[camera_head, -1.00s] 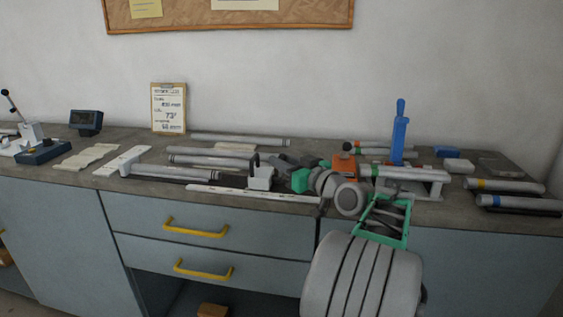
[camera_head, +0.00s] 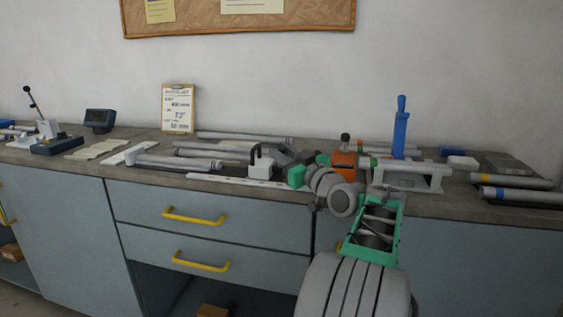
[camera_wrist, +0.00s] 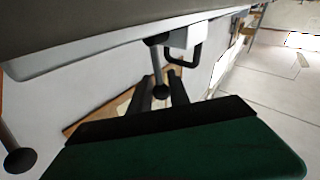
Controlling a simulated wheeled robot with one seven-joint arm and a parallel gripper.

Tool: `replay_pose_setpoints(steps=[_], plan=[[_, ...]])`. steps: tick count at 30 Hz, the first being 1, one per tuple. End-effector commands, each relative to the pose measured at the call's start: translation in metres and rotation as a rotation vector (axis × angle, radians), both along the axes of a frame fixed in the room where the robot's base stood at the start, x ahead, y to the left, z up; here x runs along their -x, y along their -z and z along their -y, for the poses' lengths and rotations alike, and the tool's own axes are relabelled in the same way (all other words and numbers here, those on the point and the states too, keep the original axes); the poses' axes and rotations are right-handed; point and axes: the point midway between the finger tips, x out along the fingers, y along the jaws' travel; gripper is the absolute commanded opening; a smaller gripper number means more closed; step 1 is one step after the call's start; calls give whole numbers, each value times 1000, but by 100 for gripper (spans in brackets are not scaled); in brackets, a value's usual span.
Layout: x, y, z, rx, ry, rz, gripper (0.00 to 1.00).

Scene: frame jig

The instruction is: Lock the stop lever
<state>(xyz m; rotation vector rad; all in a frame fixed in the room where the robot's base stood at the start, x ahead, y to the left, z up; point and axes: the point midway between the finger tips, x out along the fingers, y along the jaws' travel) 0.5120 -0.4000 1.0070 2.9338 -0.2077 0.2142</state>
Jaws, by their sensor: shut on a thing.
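The stop is a white block (camera_head: 261,170) with a black loop handle, on the bench at the white rail (camera_head: 230,182). In the wrist view the white block (camera_wrist: 192,37) and its black handle show at the top. A grey lever with a dark ball knob (camera_wrist: 160,91) hangs beside the block in that picture. My gripper (camera_wrist: 160,88) has its two dark fingers on either side of this knob, shut on it. In the head view my gripper (camera_head: 278,160) is just behind and right of the block. The fingertips and lever are hard to make out there.
An orange clamp (camera_head: 343,165) with a black knob stands right of my wrist, close to it. A blue upright handle (camera_head: 400,130) rises behind a white fixture (camera_head: 412,177). Several grey tubes (camera_head: 200,162) lie left of the block. A second rod with a dark knob (camera_wrist: 20,160) shows in the wrist view.

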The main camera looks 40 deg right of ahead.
Motion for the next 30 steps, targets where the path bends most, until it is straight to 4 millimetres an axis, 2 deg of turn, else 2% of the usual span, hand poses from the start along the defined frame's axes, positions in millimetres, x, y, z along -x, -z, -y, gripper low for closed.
replay_pose_setpoints(steps=[1,2,4,11,21,22,25,30], plan=[[-2,9,-4,0,-10,-1,0],[-2,7,-5,5,-11,2,0],[-2,17,-9,44,-14,26,0],[2,13,-13,127,-13,76,0],[4,8,-11,136,-9,82,0],[4,8,-11,136,-8,82,23],[4,8,-11,137,-7,83,31],[5,7,-10,138,-6,84,32]])
